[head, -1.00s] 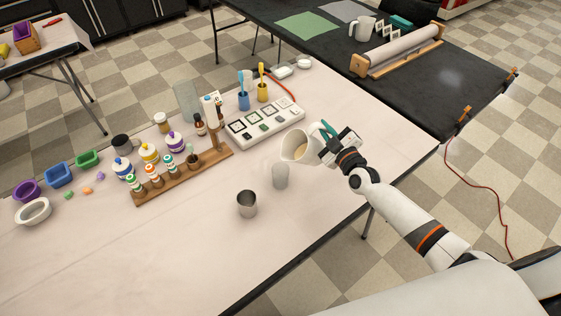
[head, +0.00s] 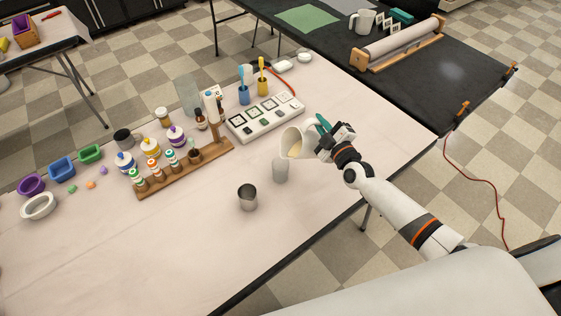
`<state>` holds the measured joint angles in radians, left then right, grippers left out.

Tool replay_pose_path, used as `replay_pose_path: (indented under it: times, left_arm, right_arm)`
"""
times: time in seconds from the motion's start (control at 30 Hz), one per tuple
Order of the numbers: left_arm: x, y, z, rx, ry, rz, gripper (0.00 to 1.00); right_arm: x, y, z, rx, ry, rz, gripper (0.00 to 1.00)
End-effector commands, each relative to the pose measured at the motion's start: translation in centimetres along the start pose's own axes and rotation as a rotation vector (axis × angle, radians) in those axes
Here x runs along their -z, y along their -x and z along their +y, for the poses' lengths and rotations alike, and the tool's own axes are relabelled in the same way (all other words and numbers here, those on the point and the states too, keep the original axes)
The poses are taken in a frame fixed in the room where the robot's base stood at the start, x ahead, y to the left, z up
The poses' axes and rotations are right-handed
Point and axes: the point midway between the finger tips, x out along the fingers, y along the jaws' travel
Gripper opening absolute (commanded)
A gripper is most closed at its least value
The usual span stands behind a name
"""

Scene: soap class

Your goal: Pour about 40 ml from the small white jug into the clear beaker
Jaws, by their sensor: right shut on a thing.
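The small white jug (head: 295,137) is held above the table, tilted to the left, with pale yellowish liquid showing inside its mouth. My right gripper (head: 324,142) is shut on the jug at its right side. The clear beaker (head: 280,170) stands upright on the table just below the jug's mouth. The jug's lower lip is close to the beaker's rim; I cannot tell whether they touch. No stream is clearly visible, and the level in the beaker cannot be read. My left gripper is not in view.
A grey metal cup (head: 247,197) stands left of the beaker. A white panel with square tiles (head: 265,118) lies behind the jug. A wooden rack (head: 185,170) with several small bottles is to the left. The table's front is clear.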

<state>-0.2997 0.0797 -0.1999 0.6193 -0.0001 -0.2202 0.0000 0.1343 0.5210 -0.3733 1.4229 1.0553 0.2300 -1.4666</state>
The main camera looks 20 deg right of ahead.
Motion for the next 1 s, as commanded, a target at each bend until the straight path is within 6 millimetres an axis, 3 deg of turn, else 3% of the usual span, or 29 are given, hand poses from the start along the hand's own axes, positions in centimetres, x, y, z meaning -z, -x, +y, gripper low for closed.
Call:
replay_pose_path:
  times: [1.0]
  left_arm:
    - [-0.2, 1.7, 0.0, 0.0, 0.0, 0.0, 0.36]
  right_arm:
    - [-1.6, 0.0, -0.6, 0.001, 0.106, -0.003, 0.0]
